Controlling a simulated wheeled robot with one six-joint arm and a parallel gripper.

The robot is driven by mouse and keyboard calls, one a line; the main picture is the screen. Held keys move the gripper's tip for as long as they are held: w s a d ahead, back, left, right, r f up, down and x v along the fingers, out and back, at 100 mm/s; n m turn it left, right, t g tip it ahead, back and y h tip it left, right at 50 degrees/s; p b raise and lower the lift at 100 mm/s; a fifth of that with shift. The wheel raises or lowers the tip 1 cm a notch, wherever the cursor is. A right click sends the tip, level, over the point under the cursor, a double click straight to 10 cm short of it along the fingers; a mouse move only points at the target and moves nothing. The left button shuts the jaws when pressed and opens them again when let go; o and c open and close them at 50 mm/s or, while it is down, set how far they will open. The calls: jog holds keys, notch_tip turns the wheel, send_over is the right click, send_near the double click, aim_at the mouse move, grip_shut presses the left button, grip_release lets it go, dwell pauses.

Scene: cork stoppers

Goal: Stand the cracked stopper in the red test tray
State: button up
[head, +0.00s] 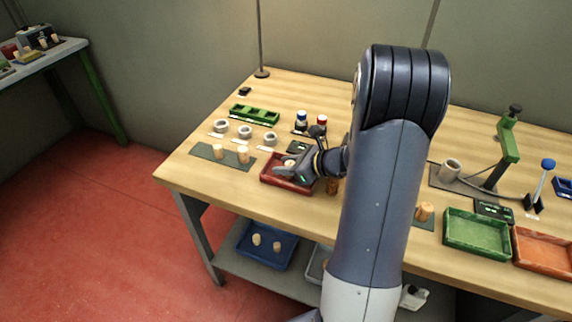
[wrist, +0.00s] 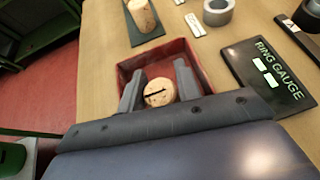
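The cracked stopper (wrist: 159,92) is a round cork with a dark slit across its top face. The red test tray (wrist: 188,46) is a shallow dark-red box around and beneath the fingers. The stopper looks upright inside the tray walls. Its lower end is hidden, so I cannot tell whether it touches the tray floor.
Two corks (head: 243,154) stand on a dark mat left of the tray. Grey rings (head: 245,132) and a green block (head: 254,115) are behind. A ring gauge panel (wrist: 268,75) lies right of the tray. A green tray (head: 477,233) and an orange tray (head: 545,250) are far right.

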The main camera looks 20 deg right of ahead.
jog(key=o, duration=0.3)
jog(key=shift+r, duration=0.25)
jog(key=v, duration=1.2)
jog(key=shift+s+p, duration=0.1)
jog(key=shift+p, duration=0.2)
dwell(0.4)
